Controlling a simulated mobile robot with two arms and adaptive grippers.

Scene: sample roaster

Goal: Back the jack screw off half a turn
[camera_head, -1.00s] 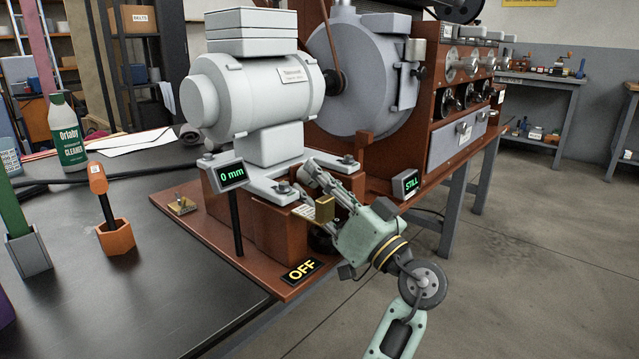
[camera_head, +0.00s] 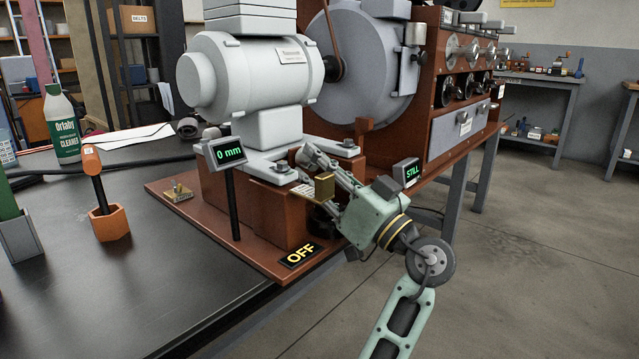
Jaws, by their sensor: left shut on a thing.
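The pale grey motor (camera_head: 255,75) sits on a white slide plate above a brown base (camera_head: 220,205). My left gripper (camera_head: 312,162) reaches in from the lower right to the front right corner of this base, by the motor's foot. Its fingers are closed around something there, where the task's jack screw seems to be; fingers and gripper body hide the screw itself. A small brass block (camera_head: 324,187) shows beside the fingers. A display (camera_head: 230,152) reads "0 mm". My right gripper is out of view.
A second display (camera_head: 411,172) reads "STILL". An "OFF" plate (camera_head: 300,254) lies at the base's front edge. The roaster drum (camera_head: 365,75) stands behind. An orange holder with a hammer-like tool (camera_head: 109,222) and a cleaner bottle (camera_head: 61,125) stand left on the dark table.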

